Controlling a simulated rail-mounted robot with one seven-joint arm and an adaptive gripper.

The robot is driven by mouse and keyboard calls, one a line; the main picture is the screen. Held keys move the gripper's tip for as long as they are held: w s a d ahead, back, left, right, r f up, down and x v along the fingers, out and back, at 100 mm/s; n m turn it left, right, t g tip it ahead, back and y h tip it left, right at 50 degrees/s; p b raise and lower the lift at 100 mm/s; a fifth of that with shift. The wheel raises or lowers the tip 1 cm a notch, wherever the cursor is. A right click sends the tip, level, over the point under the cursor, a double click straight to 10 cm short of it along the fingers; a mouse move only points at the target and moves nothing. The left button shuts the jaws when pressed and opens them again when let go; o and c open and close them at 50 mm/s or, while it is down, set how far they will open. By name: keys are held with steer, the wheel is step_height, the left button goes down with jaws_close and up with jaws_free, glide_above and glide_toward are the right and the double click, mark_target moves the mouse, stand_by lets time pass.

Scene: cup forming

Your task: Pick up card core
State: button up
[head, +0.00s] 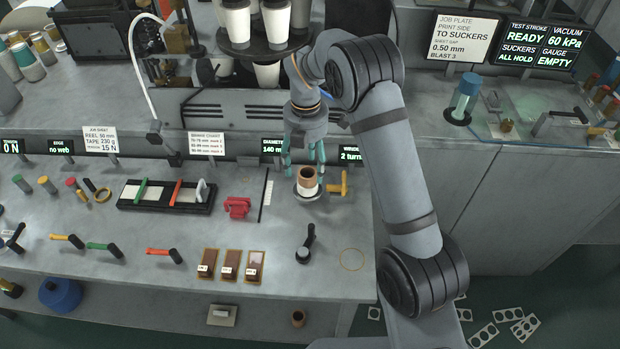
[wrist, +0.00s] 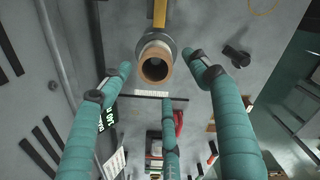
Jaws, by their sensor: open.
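The card core (head: 307,174) is a short brown tube. It stands upright on a grey round holder (head: 310,192) with a yellow handle at its right. In the wrist view, I look into the open end of the card core (wrist: 155,70). My gripper (head: 304,165) has three teal fingers, spread open and empty, just above and behind the core in the head view. In the wrist view, the core appears between the two outer fingertips, with the third finger below it. I cannot tell whether any finger touches it. The core's lower end is hidden in the holder.
A rack of white cups (head: 276,22) is behind my gripper.

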mark_target(306, 182)
step_height(306, 182, down, 3)
steer(key=shift+d+r, duration=0.1)
steer(key=shift+r, duration=0.05)
steer(key=f, duration=0.1)
steer(key=f+p, duration=0.1)
steer(key=f, duration=0.1)
steer(key=f+p, duration=0.1)
steer(key=f, duration=0.1)
steer(key=shift+w, duration=0.25)
steer(key=c, duration=1.3)
